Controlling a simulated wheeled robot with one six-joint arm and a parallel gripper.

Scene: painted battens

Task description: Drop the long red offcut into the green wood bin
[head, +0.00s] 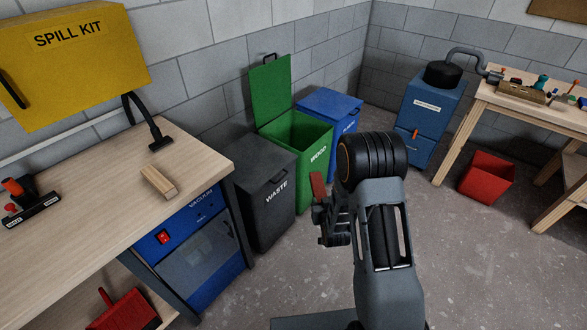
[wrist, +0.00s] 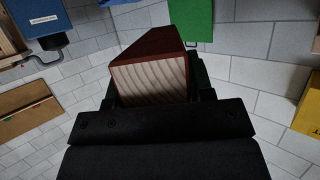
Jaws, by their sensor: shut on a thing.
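The red offcut (head: 318,186) is held in my gripper (head: 322,208), in front of the green wood bin's lower front in the head view. In the wrist view the offcut (wrist: 150,80) shows a red-painted side and a bare wood end grain, between the fingers. My gripper is shut on it. The green wood bin (head: 309,151), marked WOOD, stands with its lid (head: 270,92) raised against the wall. Its open top is seen behind and left of the offcut. A green panel also shows in the wrist view (wrist: 192,20).
A closed black WASTE bin (head: 264,190) stands left of the green bin, and a closed blue bin (head: 333,101) right of it. A workbench (head: 90,185) with a wood block (head: 158,182) is at left. A red crate (head: 487,178) sits on the floor at right.

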